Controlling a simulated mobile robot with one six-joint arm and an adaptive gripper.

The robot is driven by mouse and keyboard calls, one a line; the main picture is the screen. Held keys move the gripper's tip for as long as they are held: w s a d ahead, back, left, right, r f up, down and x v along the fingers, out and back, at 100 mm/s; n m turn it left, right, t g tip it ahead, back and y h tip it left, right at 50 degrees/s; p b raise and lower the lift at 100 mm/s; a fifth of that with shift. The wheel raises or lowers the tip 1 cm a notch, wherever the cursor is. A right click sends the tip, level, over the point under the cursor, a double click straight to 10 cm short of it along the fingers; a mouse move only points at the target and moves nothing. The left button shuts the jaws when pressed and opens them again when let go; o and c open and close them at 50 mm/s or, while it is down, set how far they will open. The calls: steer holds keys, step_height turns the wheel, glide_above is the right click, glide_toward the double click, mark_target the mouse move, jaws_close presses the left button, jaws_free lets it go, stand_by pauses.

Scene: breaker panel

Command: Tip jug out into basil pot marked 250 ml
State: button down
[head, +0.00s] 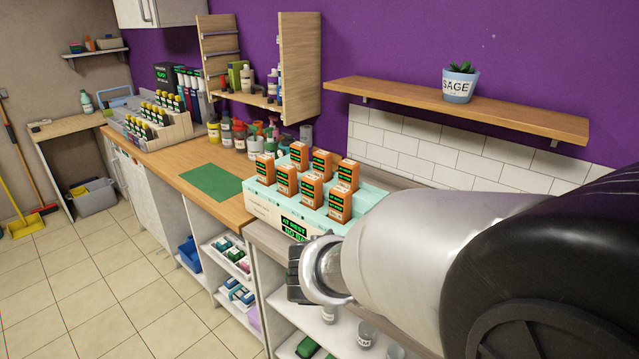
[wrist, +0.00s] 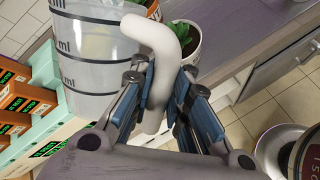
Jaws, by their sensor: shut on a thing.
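In the wrist view a translucent jug (wrist: 90,50) with dark "ml" lines fills the upper left. Its white curved handle (wrist: 165,35) passes between the fingers of my gripper (wrist: 163,85), which is shut on it. The jug's rim and fill level are out of frame. A white pot (wrist: 193,50) with green leaves stands just beyond the handle; no label can be read on it. In the head view my arm hides the jug and plants, and only part of my gripper (head: 305,275) shows. I cannot tell which pot is the basil pot marked 250 ml.
A pale green tray of orange boxes (head: 285,180) stands on the counter beside my arm. A pot marked SAGE (head: 459,85) stands on the wooden wall shelf (head: 455,110). A green mat (head: 212,182) lies farther along the counter.

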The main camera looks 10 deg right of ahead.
steer(key=shift+a+r+n+h+p, duration=0.1)
steer(key=shift+r+n+h+p, duration=0.25)
steer(key=shift+r+h, duration=0.35)
steer(key=n+h, duration=0.1)
steer(key=h, duration=0.1)
steer(key=r+n+h+p, duration=0.1)
steer(key=shift+w+r+n+h, duration=0.15)
steer(key=shift+n+h, duration=0.1)
steer(key=shift+h, duration=0.15)
steer(key=shift+r+n+h+p, duration=0.4)
steer(key=shift+n+h, duration=0.1)
steer(key=shift+h, duration=0.2)
steer(key=shift+f, duration=0.1)
